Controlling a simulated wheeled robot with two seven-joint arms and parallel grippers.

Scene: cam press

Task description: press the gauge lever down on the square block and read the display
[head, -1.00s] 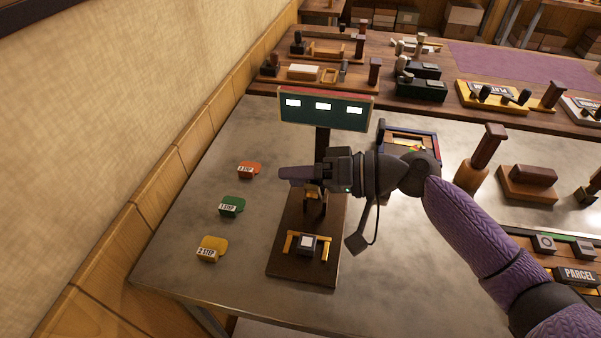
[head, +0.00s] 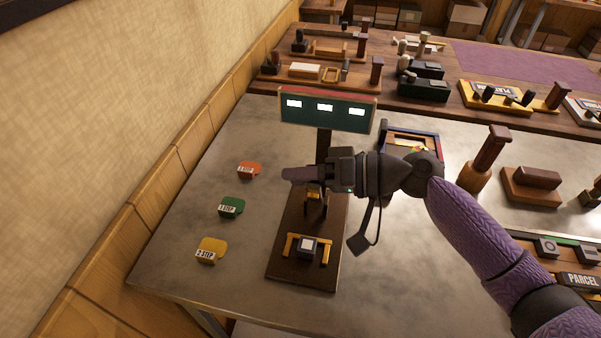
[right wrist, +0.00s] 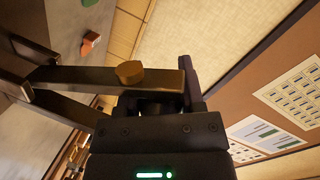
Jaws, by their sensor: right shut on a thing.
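The gauge press stands on the metal table, with a dark base (head: 287,265). A square block (head: 307,246) with a pale top sits between yellow brackets at the base's front. My right gripper (head: 323,173) is shut on the purple-brown lever handle (head: 298,174), which sticks out to its left, above and behind the block. In the right wrist view the handle (right wrist: 190,75) rises at the end of a metal bar with a brass knob (right wrist: 130,72). The green display (head: 325,112) shows three lit white windows, too small to read. The left gripper is not in view.
Orange (head: 249,170), green (head: 231,206) and yellow (head: 211,249) step tags lie left of the press, with bare table around them. A blue-and-red-edged box (head: 411,143) stands behind my right arm. Other wooden stations fill the right and back.

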